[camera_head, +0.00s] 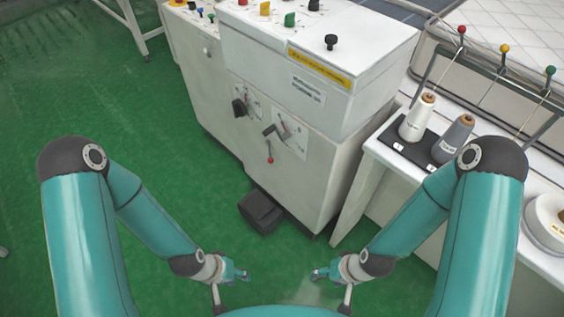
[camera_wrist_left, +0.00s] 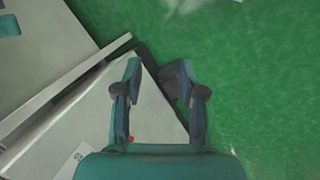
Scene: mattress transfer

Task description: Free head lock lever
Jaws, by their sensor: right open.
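The white machine cabinet (camera_head: 300,150) stands ahead of me. Its front panel has a black knob (camera_head: 239,107) and, to the right, a lever with a red ball end (camera_head: 269,159) hanging downward below a dark grey handle (camera_head: 275,129). I cannot tell which of these is the head lock lever. My left gripper (camera_head: 242,275) is low over the floor, apart from the panel; in the left wrist view its fingers (camera_wrist_left: 160,68) are spread and empty. My right gripper (camera_head: 316,274) is also open and empty, low and apart from the machine.
A black pedal box (camera_head: 262,210) sits on the green floor at the cabinet's foot. A white table (camera_head: 385,150) at the right holds thread cones (camera_head: 417,117). Coloured knobs stand on the machine top. The floor at the left (camera_head: 100,110) is clear.

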